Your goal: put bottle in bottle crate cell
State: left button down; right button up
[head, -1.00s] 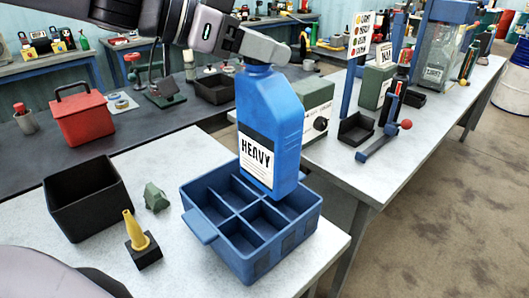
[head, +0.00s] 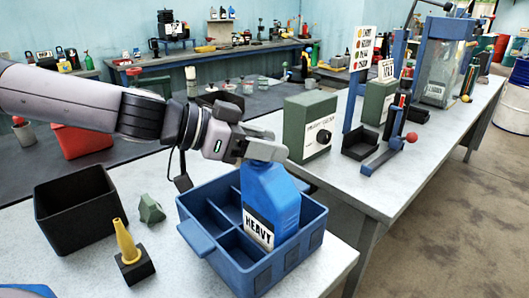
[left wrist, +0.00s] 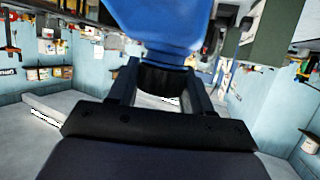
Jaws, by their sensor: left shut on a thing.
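The blue bottle (head: 270,205) with a "HEAVY" label is upright, with its lower part inside the blue bottle crate (head: 237,281). It stands in a cell on the crate's right side; the crate wall hides its base, so I cannot tell whether it touches the floor. My left gripper (head: 262,150) is shut on the bottle's top. In the left wrist view the blue bottle (left wrist: 170,22) fills the top middle, beyond the fingers (left wrist: 165,82). The other crate cells that show look empty. My right gripper is not in view.
A black bin (head: 80,212), a small green block (head: 150,209) and a yellow funnel on a black base (head: 127,240) stand left of the crate. A green box with a dial (head: 310,125) stands behind it. A red toolbox (head: 85,140) is partly behind my left arm.

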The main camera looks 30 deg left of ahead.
pick_arm(q)
jog(key=shift+f, duration=0.2)
jog(key=shift+c, duration=2.4)
grip_release()
jog(key=shift+f, duration=0.2)
jog(key=shift+s+a+r+p, duration=0.2)
jog(key=shift+r+p, duration=0.15)
jog(key=shift+p, duration=0.15)
jog(key=p+v, duration=0.6)
jog(key=v, duration=0.5)
jog(key=shift+s+p, duration=0.2)
jog(key=shift+p, duration=0.2)
